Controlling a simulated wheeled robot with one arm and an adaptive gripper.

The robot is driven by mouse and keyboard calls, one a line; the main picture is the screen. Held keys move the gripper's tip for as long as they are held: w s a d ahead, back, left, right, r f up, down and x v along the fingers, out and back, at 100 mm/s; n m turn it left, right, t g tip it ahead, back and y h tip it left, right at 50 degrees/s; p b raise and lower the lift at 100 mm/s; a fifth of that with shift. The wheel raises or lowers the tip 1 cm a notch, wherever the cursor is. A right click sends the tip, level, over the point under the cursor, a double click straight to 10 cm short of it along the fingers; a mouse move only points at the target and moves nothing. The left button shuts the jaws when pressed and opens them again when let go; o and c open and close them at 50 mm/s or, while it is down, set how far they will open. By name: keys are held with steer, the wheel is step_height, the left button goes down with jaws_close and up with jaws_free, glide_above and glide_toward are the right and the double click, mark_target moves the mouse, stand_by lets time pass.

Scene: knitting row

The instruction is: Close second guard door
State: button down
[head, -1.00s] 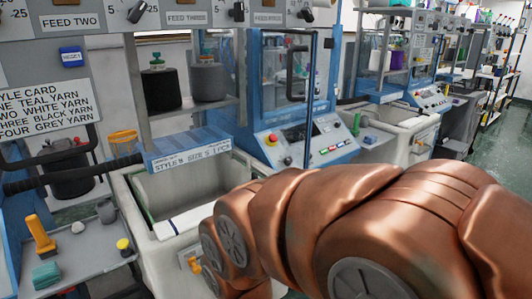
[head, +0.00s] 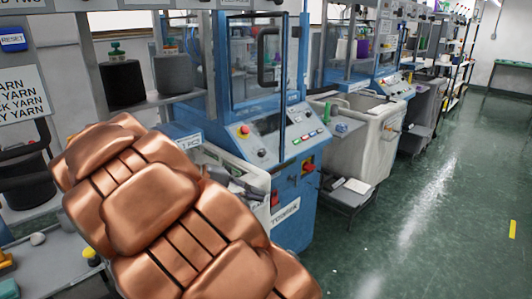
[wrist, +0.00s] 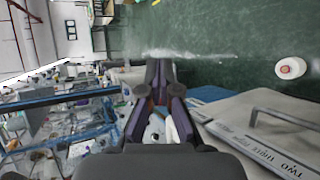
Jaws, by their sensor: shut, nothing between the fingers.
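A clear guard door (head: 267,75) with a black handle stands on the blue knitting machine (head: 287,205) in the head view. Its free edge seems to stand out from the machine front, partly open; no door number is legible. My copper arm crosses the lower left of the head view and hides part of this machine's bin, and my gripper is not visible there. In the wrist view, my gripper (wrist: 158,68) has its dark fingers together with nothing held. I see no contact between it and a door. A blue frame bar (wrist: 60,100) lies left of the fingers.
A grey panel with a handle (wrist: 285,120) is close on the right of the wrist view. A round white and red object (wrist: 290,68) is beyond it. A pale bin (head: 355,140) stands by the machine.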

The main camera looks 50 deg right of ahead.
mark_target(276, 148)
steer(key=w+r+m+h+b, duration=0.1)
steer(key=w+r+h, duration=0.15)
steer(key=w, duration=0.45)
steer(key=w+r+h, duration=0.2)
steer(key=w+h, duration=0.1)
steer(key=w, duration=0.3)
steer(key=shift+g, duration=0.3)
steer(key=p+x, duration=0.2)
steer(key=x, duration=0.9)
steer(key=shift+s+d+p, duration=0.3)
steer(key=shift+p, duration=0.1)
steer(key=shift+s+d+f, duration=0.15)
steer(key=shift+s+d, duration=0.1)
steer(key=shift+d, duration=0.45)
steer(key=shift+d, duration=0.1)
